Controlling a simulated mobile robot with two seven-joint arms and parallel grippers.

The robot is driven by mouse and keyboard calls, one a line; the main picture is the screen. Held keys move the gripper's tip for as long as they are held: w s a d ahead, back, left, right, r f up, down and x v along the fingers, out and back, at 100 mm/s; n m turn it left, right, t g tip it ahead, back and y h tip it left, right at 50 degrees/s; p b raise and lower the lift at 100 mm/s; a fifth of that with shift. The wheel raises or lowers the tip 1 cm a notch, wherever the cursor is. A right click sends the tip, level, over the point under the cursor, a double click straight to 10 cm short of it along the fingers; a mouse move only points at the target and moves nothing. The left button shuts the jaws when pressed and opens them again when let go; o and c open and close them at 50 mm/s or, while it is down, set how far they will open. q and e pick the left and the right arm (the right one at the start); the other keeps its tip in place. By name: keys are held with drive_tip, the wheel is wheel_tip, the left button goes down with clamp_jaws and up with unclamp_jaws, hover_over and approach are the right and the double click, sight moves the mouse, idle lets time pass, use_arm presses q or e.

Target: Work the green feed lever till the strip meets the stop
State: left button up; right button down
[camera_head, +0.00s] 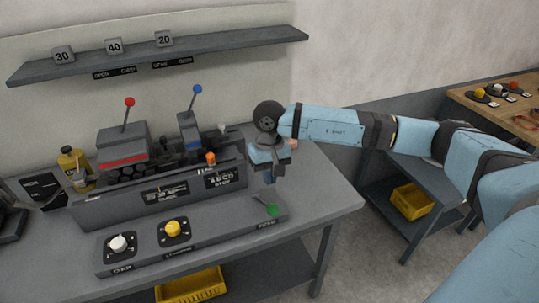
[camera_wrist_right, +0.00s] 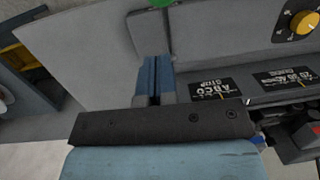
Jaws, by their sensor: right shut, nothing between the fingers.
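The green feed lever (camera_head: 271,210) has a green knob and a thin rod. It stands at the right end of the sloped front panel. In the right wrist view, part of the green knob (camera_wrist_right: 160,3) shows at the top edge. My right gripper (camera_head: 269,178) points down, shut and empty, above and behind the knob, apparently apart from it. Its closed blue fingers (camera_wrist_right: 156,75) also show in the right wrist view. A plate lettered "STOP" (camera_head: 223,179) is on the machine's front wall. I cannot make out the strip.
A yellow knob (camera_head: 173,228) and a white knob (camera_head: 118,243) sit on the panel left of the lever. Red-balled (camera_head: 129,102) and blue-balled (camera_head: 197,90) levers rise behind the front wall. The bench's right end (camera_head: 325,196) is clear.

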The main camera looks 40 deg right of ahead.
use_arm(q)
drive_tip(key=shift+r+p, duration=0.6)
drive_tip(key=shift+r, duration=0.15)
use_arm(e)
drive_tip(key=shift+s+a+f, duration=0.35)
drive_tip(key=shift+s+f, duration=0.35)
drive_tip(key=shift+s, duration=0.1)
drive_tip(key=shift+s+a+f, duration=0.35)
drive_tip(key=shift+s+f, duration=0.3)
drive_tip(key=shift+s, duration=0.1)
use_arm(q)
drive_tip(key=shift+f, duration=0.15)
